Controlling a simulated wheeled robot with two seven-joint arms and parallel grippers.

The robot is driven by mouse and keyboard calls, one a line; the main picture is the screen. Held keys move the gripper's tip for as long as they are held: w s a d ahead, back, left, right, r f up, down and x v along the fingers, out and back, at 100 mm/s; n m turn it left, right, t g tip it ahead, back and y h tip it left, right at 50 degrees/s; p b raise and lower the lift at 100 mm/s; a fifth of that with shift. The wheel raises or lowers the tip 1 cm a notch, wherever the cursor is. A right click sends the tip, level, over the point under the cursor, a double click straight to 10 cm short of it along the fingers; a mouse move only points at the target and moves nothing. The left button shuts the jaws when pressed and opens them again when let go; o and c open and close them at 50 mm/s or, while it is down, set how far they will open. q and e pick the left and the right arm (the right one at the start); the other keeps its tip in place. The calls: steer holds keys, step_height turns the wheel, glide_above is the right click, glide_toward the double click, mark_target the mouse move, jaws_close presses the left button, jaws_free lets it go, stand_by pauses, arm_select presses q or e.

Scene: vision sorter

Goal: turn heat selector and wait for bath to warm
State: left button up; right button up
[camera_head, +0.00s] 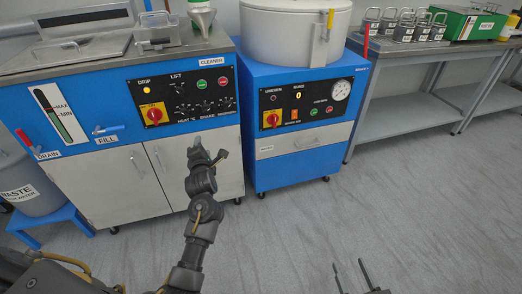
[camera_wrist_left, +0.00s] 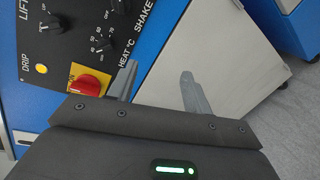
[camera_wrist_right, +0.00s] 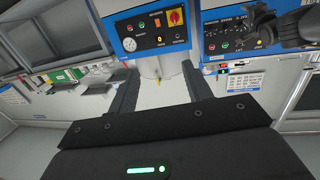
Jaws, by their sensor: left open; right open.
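The heat selector (camera_head: 182,108) is a small black knob on the cleaner's dark panel; it also shows in the left wrist view (camera_wrist_left: 101,43), among printed temperature numbers. The amber drip lamp (camera_head: 146,90) is lit. The bath under the cleaner's steel lid (camera_head: 75,48) is hidden. My left gripper (camera_head: 209,148) is open and empty in front of the cleaner, below the panel. In the left wrist view its fingers (camera_wrist_left: 158,68) point toward the panel's lower edge, apart from the knob. My right gripper (camera_head: 350,264) is open and empty above the floor, far from the panel.
The red rotary switch on yellow (camera_head: 154,115) sits left of the selector. Drain and fill valve handles (camera_head: 108,129) stick out at the cleaner's left. A second blue machine (camera_head: 350,70) stands right of the cleaner. The grey floor (camera_head: 420,210) in front is clear.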

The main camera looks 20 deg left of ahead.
mark_target(185, 115)
arm_select(q)
steer(key=s+a+r+n+y+b, duration=0.2)
steer(key=a+r+n, duration=0.2)
steer(key=r+n, duration=0.3)
steer(key=shift+m+t, duration=0.3)
steer(key=b+x, duration=0.1)
steer(key=x, duration=0.8)
steer(key=shift+w+b, duration=0.1)
steer(key=shift+b, duration=0.3)
steer(key=shift+w+a, duration=0.35)
steer(key=shift+w, duration=0.15)
arm_select(e)
steer(key=s+r+t+y, duration=0.3)
steer(key=r+t, duration=0.2)
steer(key=r, duration=0.7)
steer(key=shift+s+d+r+n+y, duration=0.3)
steer(key=shift+d+n+y, duration=0.1)
arm_select(q)
steer(key=shift+r, duration=0.1)
steer(key=shift+c, duration=0.4)
